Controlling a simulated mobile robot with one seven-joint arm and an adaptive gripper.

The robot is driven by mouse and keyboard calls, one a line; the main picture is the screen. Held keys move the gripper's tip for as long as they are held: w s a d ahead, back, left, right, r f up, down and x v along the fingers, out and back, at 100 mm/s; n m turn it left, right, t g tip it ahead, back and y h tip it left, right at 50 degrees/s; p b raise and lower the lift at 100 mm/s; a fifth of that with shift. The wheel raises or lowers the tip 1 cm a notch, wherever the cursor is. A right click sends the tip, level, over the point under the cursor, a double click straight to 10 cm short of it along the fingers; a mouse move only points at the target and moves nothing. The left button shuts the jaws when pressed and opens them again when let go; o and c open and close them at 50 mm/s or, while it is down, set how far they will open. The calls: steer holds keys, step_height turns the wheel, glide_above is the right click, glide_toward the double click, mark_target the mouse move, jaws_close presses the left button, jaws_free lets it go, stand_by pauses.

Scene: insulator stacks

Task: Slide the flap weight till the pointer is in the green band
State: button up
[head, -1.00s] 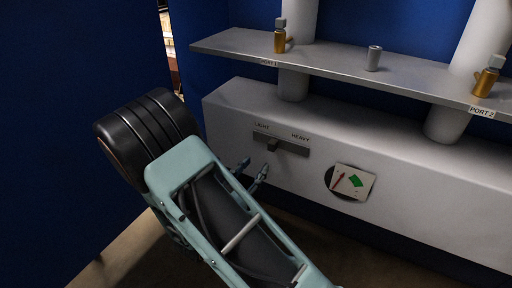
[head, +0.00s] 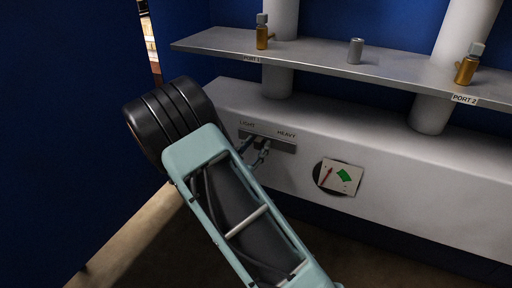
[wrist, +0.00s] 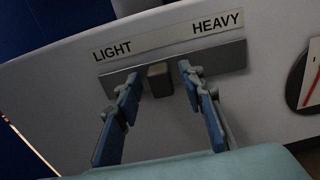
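The flap weight is a small dark block (wrist: 159,81) on a grey rail (wrist: 226,57) below the words LIGHT and HEAVY. It sits nearer the LIGHT side. My gripper (wrist: 158,84) is open, with one blue finger on each side of the block; whether the tips touch it I cannot tell. In the head view my gripper (head: 255,149) is at the rail (head: 284,146) and mostly hides the block. The gauge (head: 337,178) to the right has a red pointer (head: 326,177) to the left of the green band (head: 346,175). The gauge is cut off in the wrist view.
The rail and gauge are on a long white housing (head: 420,195). A blue wall (head: 70,130) stands at left.

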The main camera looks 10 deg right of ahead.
mark_target(272, 142)
steer(key=shift+c, duration=0.3)
jaws_close()
steer(key=shift+s+d+p, duration=0.15)
steer(key=shift+s+d, duration=0.4)
steer(key=shift+d, duration=0.2)
steer(key=shift+s+d+p, duration=0.15)
steer(key=shift+s+d, duration=0.35)
steer(key=shift+d, duration=0.2)
steer(key=shift+o, duration=0.3)
jaws_free()
